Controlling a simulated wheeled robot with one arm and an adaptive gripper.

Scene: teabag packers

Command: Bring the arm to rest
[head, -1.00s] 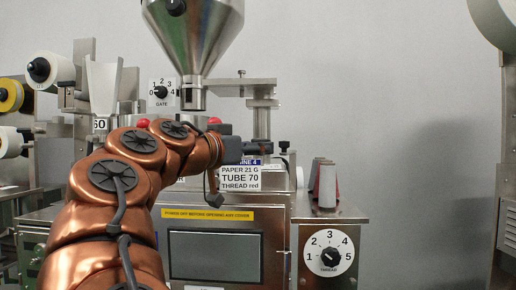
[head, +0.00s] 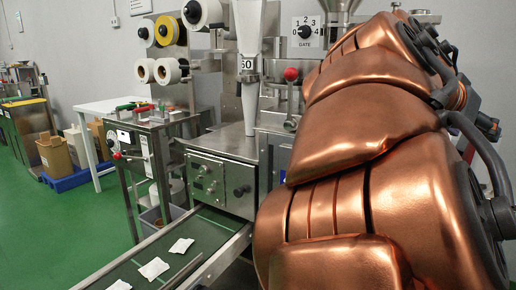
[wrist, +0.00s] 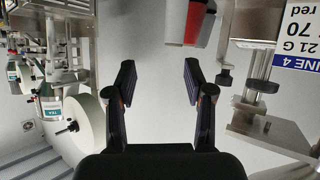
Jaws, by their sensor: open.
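My copper-coloured arm fills the right half of the head view and hides much of the machine behind it. My gripper shows in the wrist view (wrist: 158,88), with its two dark fingers apart and nothing between them. The wrist picture appears upside down. In the head view the gripper itself is hidden or out of frame.
A packing machine with a gate dial (head: 306,31) and a red-knobbed lever (head: 291,75) stands beside my arm. A conveyor (head: 205,238) carries several white teabags at lower left. A white roll (wrist: 85,127) and a label (wrist: 299,52) flank my gripper. Green floor (head: 60,225) lies open at left.

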